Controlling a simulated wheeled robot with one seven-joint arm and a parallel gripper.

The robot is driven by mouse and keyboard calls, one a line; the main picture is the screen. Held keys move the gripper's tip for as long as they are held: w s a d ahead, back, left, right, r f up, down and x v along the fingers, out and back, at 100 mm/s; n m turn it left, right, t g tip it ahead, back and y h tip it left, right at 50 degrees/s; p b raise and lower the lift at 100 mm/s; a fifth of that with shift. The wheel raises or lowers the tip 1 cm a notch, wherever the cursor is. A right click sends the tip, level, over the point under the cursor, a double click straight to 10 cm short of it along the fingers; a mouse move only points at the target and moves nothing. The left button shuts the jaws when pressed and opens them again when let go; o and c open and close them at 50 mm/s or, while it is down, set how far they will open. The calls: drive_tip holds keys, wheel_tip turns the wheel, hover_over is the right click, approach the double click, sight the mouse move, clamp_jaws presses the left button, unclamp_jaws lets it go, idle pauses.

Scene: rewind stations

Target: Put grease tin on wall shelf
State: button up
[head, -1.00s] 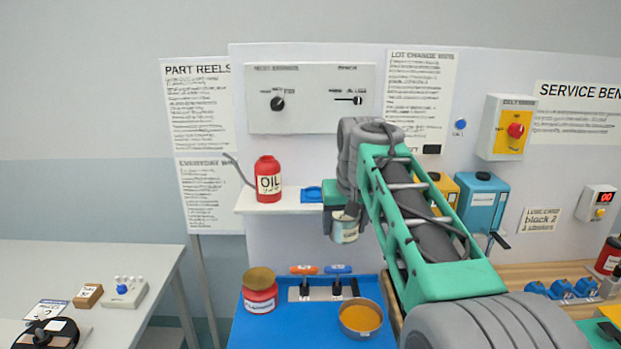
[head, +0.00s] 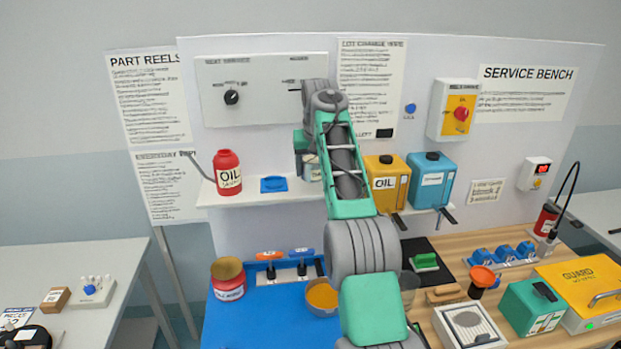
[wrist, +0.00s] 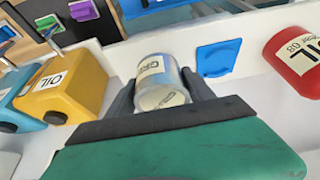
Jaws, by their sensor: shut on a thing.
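The grease tin (wrist: 160,84), a pale tin with a printed label, sits between the two dark fingers of my gripper (wrist: 158,92), which is shut on it. In the head view the tin (head: 312,170) is partly hidden by my arm, with my gripper (head: 304,152) at it. The white wall shelf (head: 245,197) runs behind and below them. The tin is at about shelf height, between a blue pad and a yellow oil can. I cannot tell whether its base touches the shelf.
On the shelf stand a red oil bottle (head: 228,173), the flat blue pad (head: 273,184), the yellow oil can (head: 386,184) and a blue can (head: 431,181). Below are a blue mat (head: 250,325), a red tin (head: 228,279) and an orange-filled bowl (head: 321,297).

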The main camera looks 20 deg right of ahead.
sight(312, 178)
drive_tip(key=shift+w+f, duration=0.5)
drive_tip(key=shift+f, duration=1.5)
drive_tip(key=shift+f, duration=0.15)
drive_tip(key=o, duration=1.8)
